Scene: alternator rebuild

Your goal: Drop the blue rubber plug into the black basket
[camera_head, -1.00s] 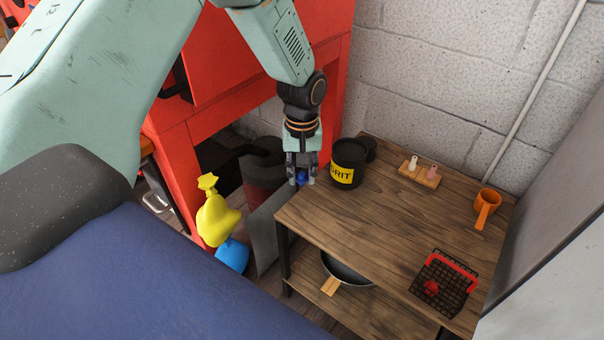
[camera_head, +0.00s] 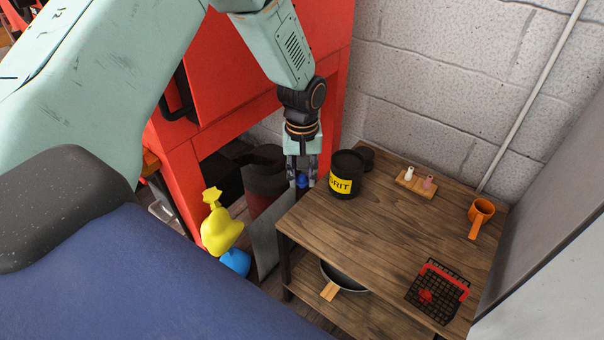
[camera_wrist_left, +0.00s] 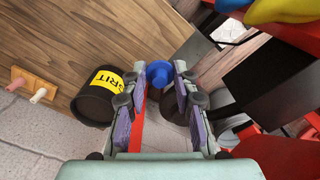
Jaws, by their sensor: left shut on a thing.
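The blue rubber plug (camera_head: 302,181) is between the fingertips of my left gripper (camera_head: 301,178), at the left back edge of the wooden table. In the left wrist view the plug (camera_wrist_left: 159,73) shows at the tips of the two fingers, and the left gripper (camera_wrist_left: 160,80) is shut on it. The black basket (camera_head: 437,291) with a red handle stands at the table's front right, well away from the gripper. A small red thing lies in the basket. My right gripper is not in view.
A black GRIT tin (camera_head: 342,180) stands just right of the left gripper. The middle of the wooden table (camera_head: 370,235) is clear. A yellow bottle (camera_head: 220,233) is at left.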

